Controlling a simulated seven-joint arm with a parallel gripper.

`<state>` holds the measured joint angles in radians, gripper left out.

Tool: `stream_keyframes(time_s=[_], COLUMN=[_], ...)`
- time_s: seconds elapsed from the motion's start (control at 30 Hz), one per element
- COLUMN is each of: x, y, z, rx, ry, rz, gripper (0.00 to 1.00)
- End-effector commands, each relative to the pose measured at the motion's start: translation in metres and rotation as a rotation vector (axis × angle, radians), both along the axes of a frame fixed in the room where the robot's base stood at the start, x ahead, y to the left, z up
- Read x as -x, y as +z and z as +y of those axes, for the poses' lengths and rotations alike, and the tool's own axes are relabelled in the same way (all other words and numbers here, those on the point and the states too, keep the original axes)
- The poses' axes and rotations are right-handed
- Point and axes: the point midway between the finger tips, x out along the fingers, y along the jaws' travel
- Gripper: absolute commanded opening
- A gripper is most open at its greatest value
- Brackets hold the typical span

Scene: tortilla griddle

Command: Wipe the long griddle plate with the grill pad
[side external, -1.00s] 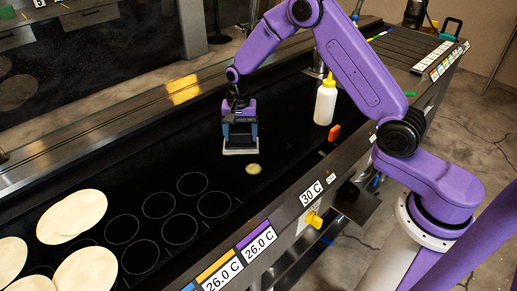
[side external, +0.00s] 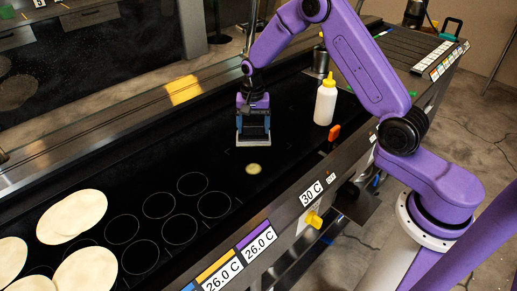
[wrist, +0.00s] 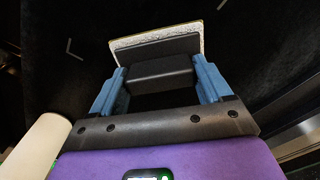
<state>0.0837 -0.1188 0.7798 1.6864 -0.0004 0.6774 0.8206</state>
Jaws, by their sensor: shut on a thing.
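My gripper (side external: 253,116) is over the black griddle plate (side external: 205,145), right of its middle. Its blue fingers are shut on the black handle of the grill pad (side external: 252,138), which also shows in the wrist view (wrist: 158,45) with a pale grey layer under a dark block. The pad is at or just above the plate; I cannot tell whether it touches. A small yellowish spot (side external: 253,169) lies on the plate just in front of the pad, apart from it.
A white bottle with a yellow cap (side external: 325,103) stands right of my gripper. An orange item (side external: 334,132) sits at the plate's front edge. Several tortillas (side external: 88,270) lie at the left, near printed circles (side external: 180,229). The plate between circles and pad is clear.

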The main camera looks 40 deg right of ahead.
Motion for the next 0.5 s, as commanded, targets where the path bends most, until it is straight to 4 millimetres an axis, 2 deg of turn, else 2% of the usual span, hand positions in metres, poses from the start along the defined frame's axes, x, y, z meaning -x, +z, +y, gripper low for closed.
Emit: stream_keyframes(time_s=[0.2, 0.5], x=[-0.0007, -0.0009], y=[0.0006, 0.0007], z=[-0.0144, -0.015], rx=[-0.001, 0.0], ry=[-0.001, 0.0], rz=[-0.002, -0.003], gripper=[0.45, 0.45])
